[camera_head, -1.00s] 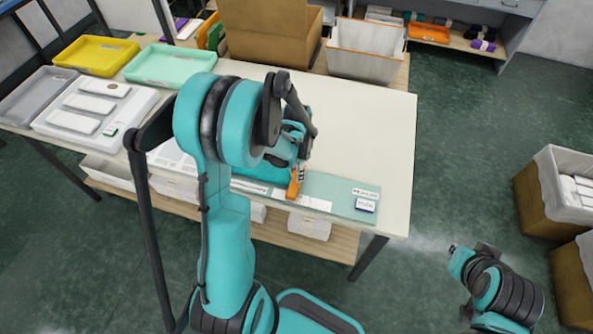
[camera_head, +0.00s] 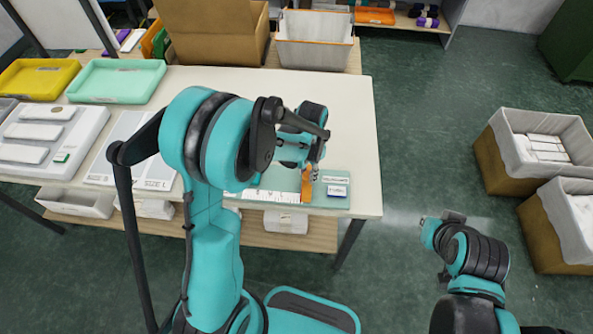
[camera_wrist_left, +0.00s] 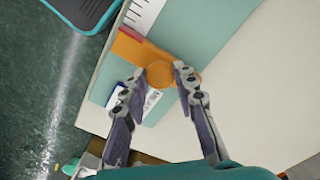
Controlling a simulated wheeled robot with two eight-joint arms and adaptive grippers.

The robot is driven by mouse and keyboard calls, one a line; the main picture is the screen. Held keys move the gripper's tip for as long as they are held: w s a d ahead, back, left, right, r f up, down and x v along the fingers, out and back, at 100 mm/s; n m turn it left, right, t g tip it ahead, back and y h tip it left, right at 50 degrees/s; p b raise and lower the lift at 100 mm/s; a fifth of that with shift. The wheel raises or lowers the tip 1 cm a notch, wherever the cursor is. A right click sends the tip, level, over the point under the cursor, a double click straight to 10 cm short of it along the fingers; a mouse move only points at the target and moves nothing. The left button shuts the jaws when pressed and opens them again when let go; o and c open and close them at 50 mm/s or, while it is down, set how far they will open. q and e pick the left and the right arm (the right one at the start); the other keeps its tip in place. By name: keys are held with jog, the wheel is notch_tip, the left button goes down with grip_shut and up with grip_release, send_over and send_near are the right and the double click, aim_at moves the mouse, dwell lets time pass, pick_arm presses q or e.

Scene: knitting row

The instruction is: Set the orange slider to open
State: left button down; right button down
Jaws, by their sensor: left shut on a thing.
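The orange slider (camera_head: 305,188) sits on a pale teal board (camera_head: 270,181) with a white ruled scale, near the table's front edge. In the left wrist view the slider (camera_wrist_left: 128,46) is an orange bar with a round knob (camera_wrist_left: 160,74). My left gripper (camera_wrist_left: 157,72) has one fingertip on each side of the knob and is shut on it. In the head view my left gripper (camera_head: 309,172) reaches down at the slider, partly hidden by its own arm. White labels (camera_head: 336,190) lie just right of the slider. My right gripper (camera_head: 440,222) is off the table at the lower right.
The cream table (camera_head: 345,115) is clear behind the board. A yellow tray (camera_head: 38,80), a mint tray (camera_head: 118,82) and a white panel (camera_head: 50,140) are at the left. A lined bin (camera_head: 315,40) stands behind the table. Boxes (camera_head: 540,150) stand on the floor at right.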

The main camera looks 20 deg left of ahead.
pick_arm(q)
jog(key=shift+d, duration=0.2)
jog(key=c, duration=1.6)
grip_release()
jog(key=o, duration=0.4)
jog(key=shift+w+d, duration=0.1)
jog(key=shift+d, duration=0.05)
jog(key=shift+r, duration=0.15)
notch_tip(320, 180, up, 12)
jog(key=shift+f, duration=0.15)
